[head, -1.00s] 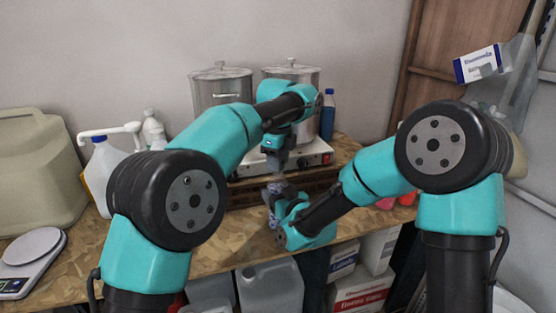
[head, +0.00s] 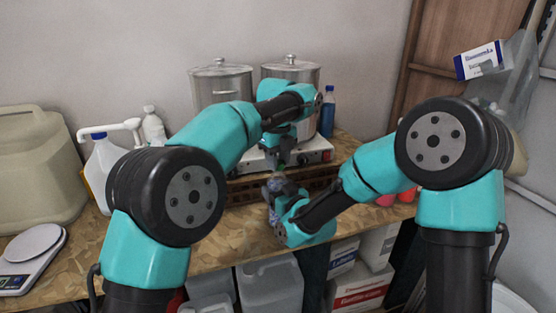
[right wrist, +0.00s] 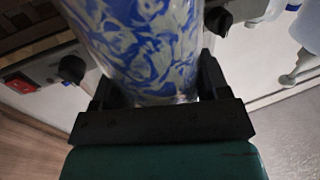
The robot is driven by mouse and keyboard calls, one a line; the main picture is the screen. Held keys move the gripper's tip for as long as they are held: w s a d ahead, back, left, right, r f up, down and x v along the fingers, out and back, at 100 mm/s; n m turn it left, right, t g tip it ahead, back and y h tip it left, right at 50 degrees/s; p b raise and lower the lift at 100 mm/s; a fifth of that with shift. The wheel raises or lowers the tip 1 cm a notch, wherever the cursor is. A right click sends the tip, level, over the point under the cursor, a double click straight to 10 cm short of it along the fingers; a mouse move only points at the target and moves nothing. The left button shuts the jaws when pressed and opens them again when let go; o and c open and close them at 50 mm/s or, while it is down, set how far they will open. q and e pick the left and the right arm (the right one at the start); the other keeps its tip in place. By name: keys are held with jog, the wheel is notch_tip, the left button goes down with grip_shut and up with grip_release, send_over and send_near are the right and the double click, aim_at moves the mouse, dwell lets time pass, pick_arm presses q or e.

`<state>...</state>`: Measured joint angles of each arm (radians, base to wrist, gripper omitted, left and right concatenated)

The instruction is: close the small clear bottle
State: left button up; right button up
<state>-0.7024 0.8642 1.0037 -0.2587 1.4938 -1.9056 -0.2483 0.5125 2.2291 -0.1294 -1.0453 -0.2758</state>
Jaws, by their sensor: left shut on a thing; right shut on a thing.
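The small bottle (right wrist: 150,45) fills the top of the right wrist view, with blue and white swirls showing on its body. My right gripper (right wrist: 155,88) is shut around the bottle's side; in the head view this right gripper (head: 282,192) is low in front of the hot plate. My left gripper (head: 279,160) points down just above the bottle, shut on what looks like its cap, which is too small and covered to make out well. I cannot tell whether cap and bottle touch. The bottle's top is out of the right wrist view.
Two metal pots (head: 220,84) stand on a white hot plate (head: 315,150) behind the grippers. A blue bottle (head: 327,113) is right of them. A pump bottle (head: 102,165), a beige canister (head: 38,165) and a scale (head: 32,255) are at the left.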

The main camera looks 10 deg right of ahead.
pick_arm(q)
jog(key=m, duration=1.1)
jog(key=o, duration=0.9)
jog(key=shift+r, duration=2.25)
jog(key=shift+c, duration=0.3)
